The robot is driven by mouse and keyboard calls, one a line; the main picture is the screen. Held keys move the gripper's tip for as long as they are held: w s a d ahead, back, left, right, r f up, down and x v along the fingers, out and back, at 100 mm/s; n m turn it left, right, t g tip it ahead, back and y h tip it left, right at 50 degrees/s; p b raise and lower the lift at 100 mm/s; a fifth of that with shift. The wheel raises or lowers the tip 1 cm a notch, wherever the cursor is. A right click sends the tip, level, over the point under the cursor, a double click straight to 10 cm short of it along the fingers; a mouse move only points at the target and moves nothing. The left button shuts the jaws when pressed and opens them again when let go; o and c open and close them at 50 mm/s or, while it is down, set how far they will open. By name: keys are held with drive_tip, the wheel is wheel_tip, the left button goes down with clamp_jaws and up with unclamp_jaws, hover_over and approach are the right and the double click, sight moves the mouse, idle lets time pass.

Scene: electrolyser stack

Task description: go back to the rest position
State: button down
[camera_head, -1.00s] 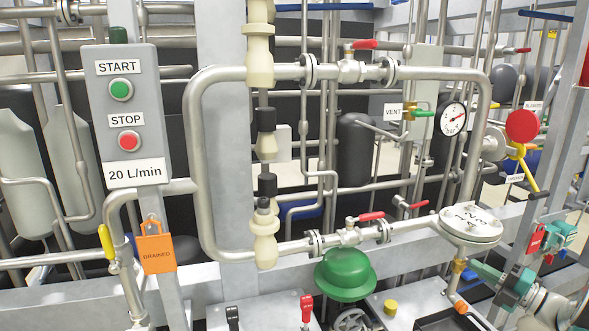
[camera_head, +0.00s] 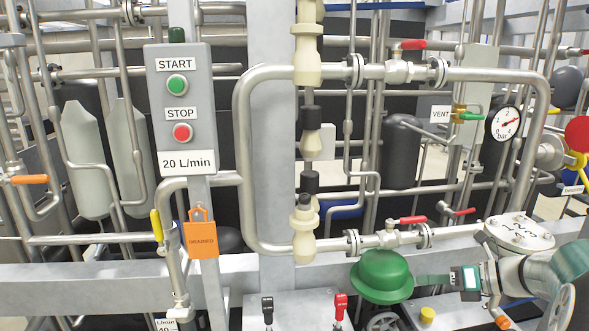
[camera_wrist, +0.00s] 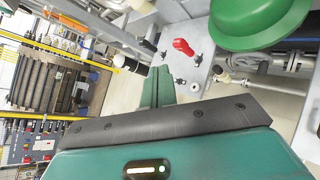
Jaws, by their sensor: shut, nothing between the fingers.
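My gripper (camera_head: 422,280) is at the lower right of the head view, its teal fingers pointing left. They lie just right of a green dome (camera_head: 383,276), and I cannot tell whether they touch it. In the wrist view the fingers of my gripper (camera_wrist: 157,80) are together, with nothing between them. The green dome (camera_wrist: 262,22) fills the top right of that view. My arm comes in from the right edge of the head view.
A red-handled lever (camera_head: 340,305) and a black one (camera_head: 267,308) stand left of the dome. A yellow knob (camera_head: 427,315) is below the gripper. A pipe loop (camera_head: 245,170) with valves rises behind. A START/STOP panel (camera_head: 180,110) stands left.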

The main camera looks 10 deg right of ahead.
drive_tip(key=s+a+n+g+h, duration=0.2)
drive_tip(key=s+a+n, duration=0.1)
drive_tip(key=a+n, duration=0.4)
drive_tip(key=s+a+n+g+h, duration=0.1)
drive_tip(key=s+a+n+g, duration=0.2)
drive_tip(key=a+n, duration=0.45)
drive_tip(key=s+a+n+t+h, duration=0.2)
drive_tip(key=s+a+n+h, duration=0.4)
drive_tip(key=s+n, duration=0.5)
drive_tip(key=a+r+n, duration=0.1)
drive_tip(key=a+n, duration=0.1)
drive_tip(key=n, duration=0.6)
drive_tip(key=shift+a+h, duration=0.3)
drive_tip(key=shift+h, duration=0.1)
